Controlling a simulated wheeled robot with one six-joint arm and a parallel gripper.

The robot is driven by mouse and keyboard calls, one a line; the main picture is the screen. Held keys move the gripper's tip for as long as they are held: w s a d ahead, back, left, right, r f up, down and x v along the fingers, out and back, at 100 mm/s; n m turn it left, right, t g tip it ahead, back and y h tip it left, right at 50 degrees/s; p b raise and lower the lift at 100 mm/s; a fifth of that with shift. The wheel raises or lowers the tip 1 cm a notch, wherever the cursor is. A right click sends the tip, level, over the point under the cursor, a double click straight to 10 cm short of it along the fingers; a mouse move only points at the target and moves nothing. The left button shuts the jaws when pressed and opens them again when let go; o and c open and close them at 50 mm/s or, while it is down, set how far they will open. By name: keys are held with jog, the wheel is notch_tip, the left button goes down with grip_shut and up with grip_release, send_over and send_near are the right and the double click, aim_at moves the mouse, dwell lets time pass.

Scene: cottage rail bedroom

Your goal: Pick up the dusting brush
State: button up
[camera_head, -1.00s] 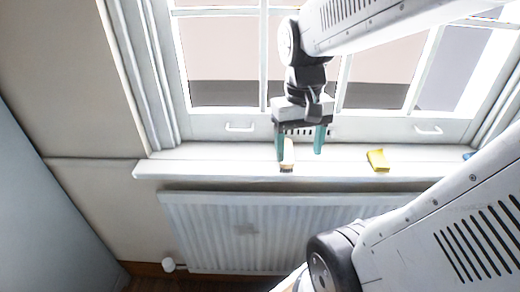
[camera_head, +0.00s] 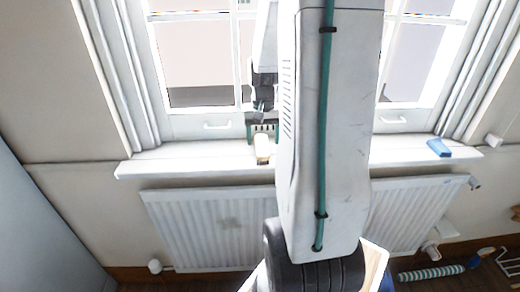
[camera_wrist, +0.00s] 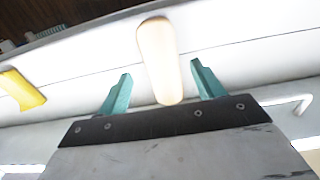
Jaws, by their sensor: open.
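The dusting brush (camera_head: 262,149) lies on the white windowsill, its pale wooden handle pointing towards the window. In the wrist view its handle (camera_wrist: 160,50) reaches into the gap between my two teal fingers, with space on both sides. My gripper (camera_head: 263,129) is open just above the sill, at the window end of the brush. The wrist view also shows my gripper (camera_wrist: 161,70) with nothing held. I cannot tell the height between the fingers and the handle. The bristles are not clear in either current view.
A yellow block (camera_wrist: 20,90) lies on the sill beside the brush; my arm hides it in the head view. A blue block (camera_head: 438,147) lies further right. A radiator (camera_head: 200,225) is below the sill, and a striped roll (camera_head: 431,273) is on the floor at right.

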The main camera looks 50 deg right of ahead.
aim_at(262, 146)
jog(key=f, duration=0.4)
jog(key=shift+a+f, duration=0.1)
jog(key=shift+a, duration=0.15)
jog(key=c, duration=1.2)
jog(key=shift+w, duration=0.1)
